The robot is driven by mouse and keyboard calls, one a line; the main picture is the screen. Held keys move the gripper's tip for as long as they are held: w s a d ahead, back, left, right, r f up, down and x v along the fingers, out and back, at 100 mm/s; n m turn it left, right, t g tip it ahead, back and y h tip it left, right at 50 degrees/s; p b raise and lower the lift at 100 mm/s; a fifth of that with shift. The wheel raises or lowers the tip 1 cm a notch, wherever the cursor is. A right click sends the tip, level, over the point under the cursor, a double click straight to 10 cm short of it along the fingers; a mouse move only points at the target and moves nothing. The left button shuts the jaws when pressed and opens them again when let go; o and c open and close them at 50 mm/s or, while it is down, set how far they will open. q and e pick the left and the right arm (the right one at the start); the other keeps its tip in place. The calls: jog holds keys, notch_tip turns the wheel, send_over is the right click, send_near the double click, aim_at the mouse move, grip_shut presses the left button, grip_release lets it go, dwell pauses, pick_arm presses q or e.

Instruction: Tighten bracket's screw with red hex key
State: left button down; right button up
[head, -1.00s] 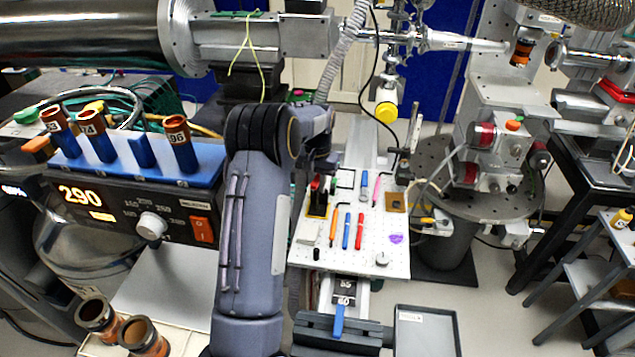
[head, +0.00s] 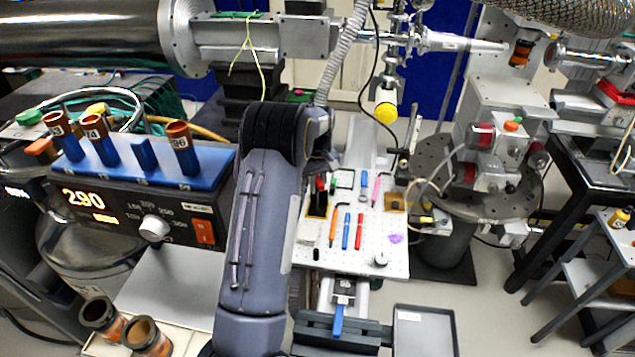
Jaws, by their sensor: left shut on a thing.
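My left arm reaches over the white perforated board (head: 395,262), and its forearm and wrist hide most of my left gripper (head: 321,174). The gripper is shut at the board's back left. A small red piece at the fingers looks like the red hex key (head: 320,184); its shaft and tip cannot be made out. Just below it stands a dark upright block with a yellowish foot, perhaps the bracket (head: 317,206). I cannot see its screw or whether the key touches it. My right gripper is out of view.
Orange (head: 333,222), blue (head: 346,230) and red (head: 359,232) tools lie on the board. A pink tool (head: 376,190) and a brown square (head: 394,201) lie farther back. A blue-handled clamp (head: 338,318) and grey tray (head: 424,332) are in front. A yellow knob (head: 386,112) hangs behind.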

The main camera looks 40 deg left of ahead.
pick_arm(q)
jog(key=shift+f+b, duration=0.45)
jog(key=shift+f, duration=0.15)
dwell(0.7)
dwell(0.3)
jog(key=m, duration=0.4)
jog(key=shift+m, duration=2)
jog(key=m, duration=0.4)
